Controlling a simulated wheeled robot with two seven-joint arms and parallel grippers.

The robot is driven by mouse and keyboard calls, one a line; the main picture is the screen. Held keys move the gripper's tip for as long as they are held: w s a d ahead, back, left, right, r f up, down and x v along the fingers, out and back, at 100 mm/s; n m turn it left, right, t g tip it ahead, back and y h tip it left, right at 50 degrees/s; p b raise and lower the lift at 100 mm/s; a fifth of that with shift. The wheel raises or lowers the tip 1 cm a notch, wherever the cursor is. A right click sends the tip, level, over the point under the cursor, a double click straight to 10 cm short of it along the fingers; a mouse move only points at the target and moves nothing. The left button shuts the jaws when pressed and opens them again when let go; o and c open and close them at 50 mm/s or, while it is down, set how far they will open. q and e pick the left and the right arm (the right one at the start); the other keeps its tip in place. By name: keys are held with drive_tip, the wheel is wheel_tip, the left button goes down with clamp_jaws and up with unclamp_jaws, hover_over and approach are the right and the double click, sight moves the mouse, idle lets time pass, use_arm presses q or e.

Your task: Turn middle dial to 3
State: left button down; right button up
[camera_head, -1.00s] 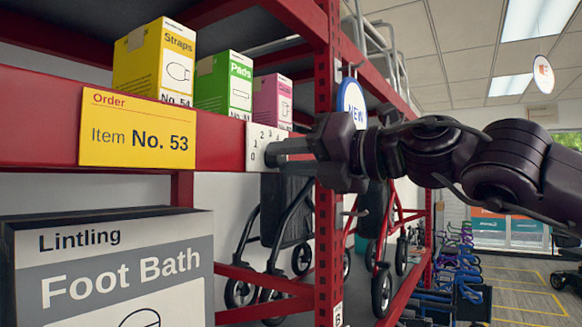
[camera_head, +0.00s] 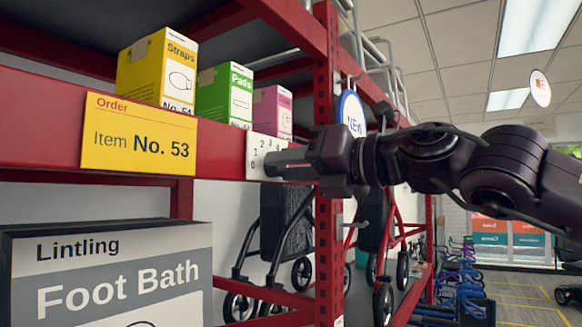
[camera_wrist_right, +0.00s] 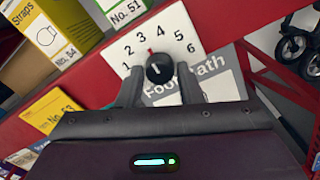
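The dial is a black round knob (camera_wrist_right: 159,69) with a red mark on a white plate (camera_wrist_right: 140,45) numbered around it. In the right wrist view the red mark points up-left, toward about the 3. My right gripper (camera_wrist_right: 163,75) is open, with one finger on each side of the knob and small gaps showing. In the head view my right gripper (camera_head: 275,164) reaches from the right to the white plate (camera_head: 258,148) on the red shelf beam, and it hides the knob there. No other dial is in view. My left gripper is not in view.
The red beam (camera_head: 225,148) carries a yellow order card reading Item No. 53 (camera_head: 138,135). Yellow, green and pink boxes stand above it. A Foot Bath box (camera_head: 110,270) is below. A red post (camera_head: 328,240) and a round blue sign (camera_head: 351,112) are close to my right gripper.

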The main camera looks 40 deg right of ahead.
drive_tip(key=o, duration=0.3)
drive_tip(key=shift+s+d+f+b, duration=0.1)
drive_tip(key=shift+s+d+b, duration=0.05)
drive_tip(key=shift+s+b, duration=0.25)
drive_tip(key=b+v, duration=0.3)
drive_tip(key=v, duration=0.4)
